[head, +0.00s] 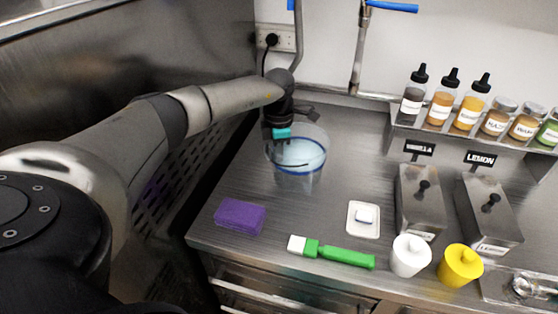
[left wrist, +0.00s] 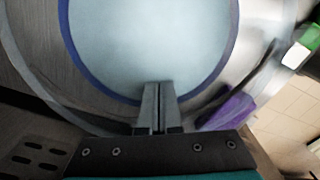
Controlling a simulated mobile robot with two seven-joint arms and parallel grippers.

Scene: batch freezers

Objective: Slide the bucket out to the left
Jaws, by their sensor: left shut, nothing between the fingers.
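The bucket (head: 300,172) is clear, with pale blue contents and a dark blue ring, and stands upright at the left part of the steel counter. In the left wrist view the bucket (left wrist: 150,45) fills most of the picture from above. My left gripper (head: 283,139) is at the bucket's back left rim. Its fingers (left wrist: 158,95) are shut together with nothing between them, and their tips overlap the blue ring. I cannot tell whether they touch the bucket. My right gripper is not in view.
A purple sponge (head: 240,216), a green-handled brush (head: 335,254) and a small white dish (head: 363,220) lie in front. White (head: 409,256) and yellow (head: 460,266) jars and two metal containers stand to the right. The dark perforated freezer side (head: 190,150) borders the counter's left.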

